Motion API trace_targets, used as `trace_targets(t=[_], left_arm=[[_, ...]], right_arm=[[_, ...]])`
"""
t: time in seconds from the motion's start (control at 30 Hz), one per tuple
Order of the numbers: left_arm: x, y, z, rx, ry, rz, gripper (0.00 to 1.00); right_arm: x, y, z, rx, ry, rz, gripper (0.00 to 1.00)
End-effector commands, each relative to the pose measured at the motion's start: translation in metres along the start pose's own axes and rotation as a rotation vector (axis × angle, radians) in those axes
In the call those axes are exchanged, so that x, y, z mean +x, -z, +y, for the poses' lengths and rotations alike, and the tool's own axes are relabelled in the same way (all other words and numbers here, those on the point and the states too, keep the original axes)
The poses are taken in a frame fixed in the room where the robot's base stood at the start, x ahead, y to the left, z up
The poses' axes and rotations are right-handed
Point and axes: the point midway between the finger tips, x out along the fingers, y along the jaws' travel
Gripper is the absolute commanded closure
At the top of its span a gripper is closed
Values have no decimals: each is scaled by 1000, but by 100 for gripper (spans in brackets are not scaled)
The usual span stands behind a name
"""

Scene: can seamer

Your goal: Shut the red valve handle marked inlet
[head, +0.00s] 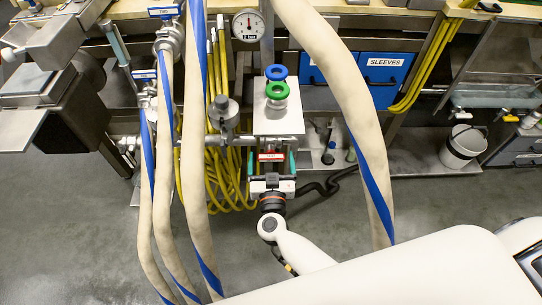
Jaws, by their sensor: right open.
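The red valve handle (271,156) shows as a small red piece with a white label, below the metal box with the blue and green knobs. The label's print is too small to read surely. My right gripper (272,163) is open, with one teal-lined finger on each side of the red piece. I cannot tell whether the fingers touch it. The gripper body hides what lies below the handle. My left gripper is not in view.
Thick beige hoses with blue stripes hang at left and right of my right gripper. A blue knob (276,72) and a green knob (277,90) sit above it. Yellow cables (215,180) hang at left. A pressure gauge (248,25) and a white bucket (463,146) stand farther off.

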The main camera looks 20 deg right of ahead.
Motion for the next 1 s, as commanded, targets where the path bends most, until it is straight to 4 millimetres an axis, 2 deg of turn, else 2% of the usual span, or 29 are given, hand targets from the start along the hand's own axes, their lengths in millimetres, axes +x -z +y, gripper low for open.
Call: trace_targets(t=[0.1, 0.2, 0.47, 0.77, 1.0], left_arm=[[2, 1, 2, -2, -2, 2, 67], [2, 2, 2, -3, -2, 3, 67], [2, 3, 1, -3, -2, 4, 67], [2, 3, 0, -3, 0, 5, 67], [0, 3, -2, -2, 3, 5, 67]], right_arm=[[12, 0, 0, 0, -1, -1, 9], [17, 0, 0, 0, -1, 0, 9], [18, 0, 0, 0, -1, 1, 9], [18, 0, 0, 0, 0, 0, 54], [17, 0, 0, 24, 0, 2, 54]])
